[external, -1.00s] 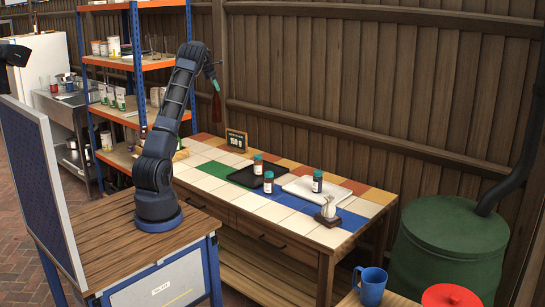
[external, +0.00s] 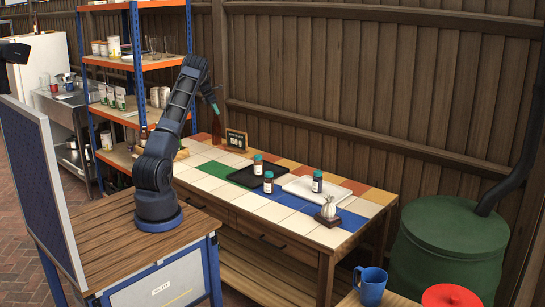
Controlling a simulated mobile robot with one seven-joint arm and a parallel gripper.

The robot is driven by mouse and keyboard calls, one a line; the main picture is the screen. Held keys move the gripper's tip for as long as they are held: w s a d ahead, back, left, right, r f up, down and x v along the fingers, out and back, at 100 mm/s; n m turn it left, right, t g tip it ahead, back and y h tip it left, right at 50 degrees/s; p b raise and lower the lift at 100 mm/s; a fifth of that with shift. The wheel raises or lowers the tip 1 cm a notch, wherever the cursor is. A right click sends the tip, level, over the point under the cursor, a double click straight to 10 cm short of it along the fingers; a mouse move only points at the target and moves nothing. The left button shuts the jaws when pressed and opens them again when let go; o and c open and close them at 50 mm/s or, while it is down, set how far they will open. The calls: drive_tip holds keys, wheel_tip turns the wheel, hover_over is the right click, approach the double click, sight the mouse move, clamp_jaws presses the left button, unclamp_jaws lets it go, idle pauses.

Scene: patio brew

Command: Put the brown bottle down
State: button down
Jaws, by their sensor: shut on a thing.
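My gripper (external: 214,106) is shut on the brown bottle (external: 217,130), near the bottle's top. The bottle hangs about upright over the back left part of the tiled table (external: 210,184), just left of the small dark price sign (external: 236,140). I cannot tell whether its base touches the tiles. The fingers are small in this view and partly merge with the bottle's neck.
A black tray (external: 243,178) and a white tray (external: 300,188) lie on the table, with several small dark bottles with teal caps on or beside them. A holder (external: 328,212) stands at the front right corner. White tiles at the left are clear.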

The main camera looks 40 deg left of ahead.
sight(216, 119)
drive_tip(key=shift+f, duration=3.2)
drive_tip(key=c, duration=1.2)
unclamp_jaws()
drive_tip(key=shift+o, duration=0.2)
drive_tip(key=v, duration=1.2)
drive_tip(key=shift+s, duration=0.15)
drive_tip(key=shift+r, duration=0.2)
